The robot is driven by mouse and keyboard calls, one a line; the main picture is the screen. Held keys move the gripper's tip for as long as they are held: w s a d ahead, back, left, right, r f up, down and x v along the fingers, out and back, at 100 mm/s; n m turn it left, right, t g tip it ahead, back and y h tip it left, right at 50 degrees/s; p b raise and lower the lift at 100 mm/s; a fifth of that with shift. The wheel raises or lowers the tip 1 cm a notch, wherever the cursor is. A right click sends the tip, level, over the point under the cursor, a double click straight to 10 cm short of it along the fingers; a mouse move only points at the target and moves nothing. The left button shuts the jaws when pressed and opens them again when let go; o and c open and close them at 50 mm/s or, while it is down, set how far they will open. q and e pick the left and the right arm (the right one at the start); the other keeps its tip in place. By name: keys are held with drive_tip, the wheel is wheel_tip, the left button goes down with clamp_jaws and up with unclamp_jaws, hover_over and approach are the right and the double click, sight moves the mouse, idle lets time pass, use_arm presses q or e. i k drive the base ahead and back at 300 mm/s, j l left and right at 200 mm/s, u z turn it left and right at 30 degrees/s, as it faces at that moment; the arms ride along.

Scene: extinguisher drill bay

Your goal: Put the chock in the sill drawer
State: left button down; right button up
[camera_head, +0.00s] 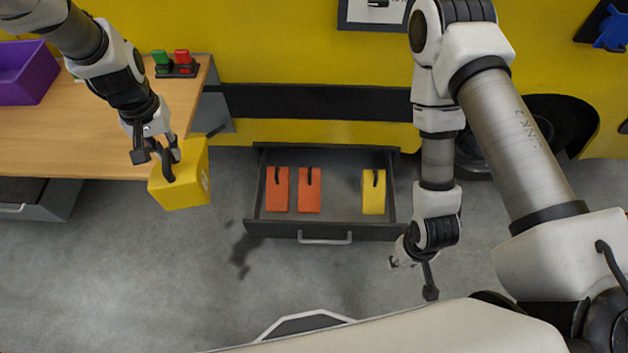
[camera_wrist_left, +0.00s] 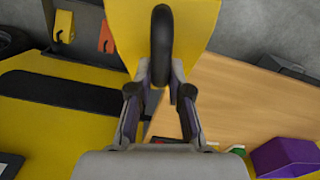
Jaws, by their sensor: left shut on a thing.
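My left gripper (camera_head: 163,160) is shut on the black handle of a yellow chock (camera_head: 186,190). It holds the chock up near the right edge of the wooden worktop, left of the drawer. In the left wrist view the chock (camera_wrist_left: 190,30) and its handle sit between the fingers. The sill drawer (camera_head: 338,207) is pulled open below the yellow wall. My right gripper (camera_head: 412,277) hangs to the right of the drawer's front corner; its fingers are too unclear to tell their opening.
In the drawer are two orange chocks (camera_head: 277,190) (camera_head: 309,192) at left and a yellow one (camera_head: 373,195) at right, with bare floor between. A purple bin (camera_head: 22,75) and a green and red switch block (camera_head: 176,68) stand on the worktop (camera_head: 60,130).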

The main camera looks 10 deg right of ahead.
sight(341, 198)
drive_tip(key=k+l+u, duration=0.15)
drive_tip(key=l, duration=1.9)
drive_tip(key=i+l, duration=0.35)
drive_tip(key=l, duration=0.2)
drive_tip(key=i+l, duration=0.4)
drive_tip(key=l+u, duration=0.05)
drive_tip(key=l, duration=0.05)
